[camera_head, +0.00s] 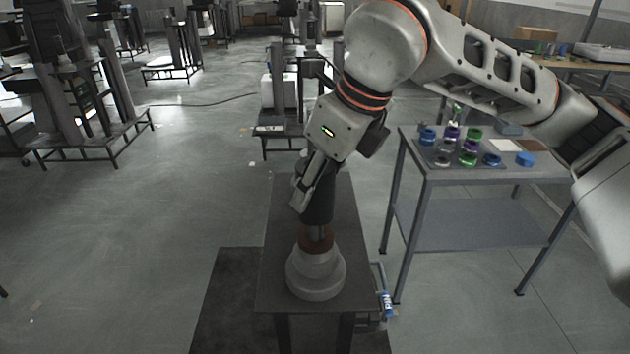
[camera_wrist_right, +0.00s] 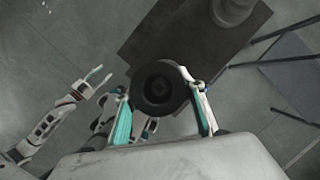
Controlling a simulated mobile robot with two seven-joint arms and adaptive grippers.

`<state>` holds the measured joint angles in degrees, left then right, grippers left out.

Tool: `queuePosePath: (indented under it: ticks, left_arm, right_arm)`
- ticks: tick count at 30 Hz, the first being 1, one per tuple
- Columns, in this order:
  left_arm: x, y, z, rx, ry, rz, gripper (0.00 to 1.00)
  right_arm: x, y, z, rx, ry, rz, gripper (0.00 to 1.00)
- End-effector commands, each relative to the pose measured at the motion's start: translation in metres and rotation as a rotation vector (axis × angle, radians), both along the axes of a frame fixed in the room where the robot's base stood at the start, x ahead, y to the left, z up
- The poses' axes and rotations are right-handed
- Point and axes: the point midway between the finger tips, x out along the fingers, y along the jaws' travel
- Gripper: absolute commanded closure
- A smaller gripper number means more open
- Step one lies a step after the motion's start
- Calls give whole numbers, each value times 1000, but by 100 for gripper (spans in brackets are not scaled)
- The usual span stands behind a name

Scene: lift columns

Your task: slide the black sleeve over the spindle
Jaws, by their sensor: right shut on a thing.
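My right gripper (camera_head: 308,190) is shut on the black sleeve (camera_head: 318,208), which it holds roughly upright. In the right wrist view the sleeve (camera_wrist_right: 160,88) shows end-on with its dark bore, between the two fingers. A round stepped part, seemingly that base (camera_wrist_right: 238,12), lies off to the sleeve's upper right. My left gripper (camera_wrist_right: 104,76) looks open and empty.
The spindle base stands on a narrow dark stand (camera_head: 280,260). A grey table (camera_head: 480,174) with several coloured rings is on the right. A small blue-labelled thing (camera_head: 387,303) is beside the stand.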

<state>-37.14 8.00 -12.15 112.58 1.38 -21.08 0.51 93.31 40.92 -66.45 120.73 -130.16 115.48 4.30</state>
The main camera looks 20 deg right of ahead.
Motion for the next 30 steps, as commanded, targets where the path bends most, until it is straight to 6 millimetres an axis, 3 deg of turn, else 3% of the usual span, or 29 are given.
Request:
queuePosePath:
  ticks: [21, 30]
  left_arm:
    - [-2, 3, -23, 17, 7, -3, 60]
    - [1, 5, -21, 22, 0, -3, 60]
  right_arm:
    - [1, 0, -37, 1, -2, 0, 100]
    - [1, 0, -44, 1, -4, 1, 100]
